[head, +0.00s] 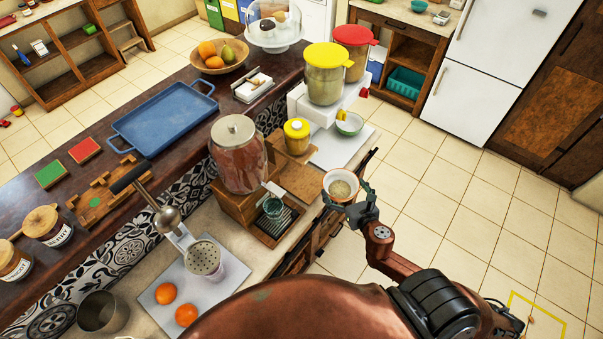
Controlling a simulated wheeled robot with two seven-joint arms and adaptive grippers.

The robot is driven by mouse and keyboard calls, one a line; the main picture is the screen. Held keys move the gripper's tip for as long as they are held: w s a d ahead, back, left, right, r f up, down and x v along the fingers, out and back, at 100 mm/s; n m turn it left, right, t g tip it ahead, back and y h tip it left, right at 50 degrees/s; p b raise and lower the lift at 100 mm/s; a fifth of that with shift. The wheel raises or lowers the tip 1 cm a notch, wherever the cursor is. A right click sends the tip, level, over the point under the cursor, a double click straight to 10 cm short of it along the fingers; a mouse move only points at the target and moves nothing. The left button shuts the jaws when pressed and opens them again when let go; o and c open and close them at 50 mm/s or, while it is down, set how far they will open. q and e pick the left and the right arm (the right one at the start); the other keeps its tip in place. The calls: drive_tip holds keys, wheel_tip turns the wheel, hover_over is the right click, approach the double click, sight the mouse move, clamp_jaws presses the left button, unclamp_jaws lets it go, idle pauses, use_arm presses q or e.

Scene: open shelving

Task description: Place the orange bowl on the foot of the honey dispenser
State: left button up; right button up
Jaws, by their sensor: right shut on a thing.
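My right gripper (364,196) is shut on a small bowl (341,195), held upright in the air just right of the counter's edge. The bowl has a pale rim and a grainy tan inside; its outer side is mostly hidden. A small jar with a yellow lid (297,128) stands on a wooden stand whose low wooden foot (301,180) reaches toward the bowl; it may be the honey dispenser, though no label is readable. The foot looks bare, and the bowl is apart from it, to its right. My left gripper is out of view.
A large jar with red-brown contents (239,160) stands left, with a glass (273,207) below its tap. Behind is a white double dispenser (313,107) with a green bowl (349,123). A lever press (180,234) is nearer. Open floor lies right.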

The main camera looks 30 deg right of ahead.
drive_tip(key=w+a, duration=0.1)
drive_tip(key=w, duration=0.1)
drive_tip(key=w+a, duration=0.1)
drive_tip(key=w, duration=0.2)
drive_tip(key=w+a+p, duration=0.1)
drive_tip(key=w, duration=0.1)
drive_tip(key=shift+w+a+r, duration=0.2)
drive_tip(key=shift+r, duration=0.05)
drive_tip(key=w+a+f, duration=0.1)
drive_tip(key=w, duration=0.1)
drive_tip(key=w+a+f, duration=0.1)
drive_tip(key=w, duration=0.2)
drive_tip(key=w+a+f, duration=0.1)
drive_tip(key=w+f, duration=0.1)
drive_tip(key=w, duration=0.1)
drive_tip(key=shift+w+a, duration=0.15)
drive_tip(key=shift+a, duration=0.1)
wheel_tip(320, 180, down, 3)
drive_tip(key=shift+r+b, duration=0.15)
drive_tip(key=shift+b, duration=0.3)
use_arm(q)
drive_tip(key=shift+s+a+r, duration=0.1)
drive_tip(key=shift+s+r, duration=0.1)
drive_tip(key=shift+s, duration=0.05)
use_arm(e)
drive_tip(key=shift+w+a+f, duration=0.15)
drive_tip(key=shift+w+f, duration=0.05)
drive_tip(key=shift+f, duration=0.15)
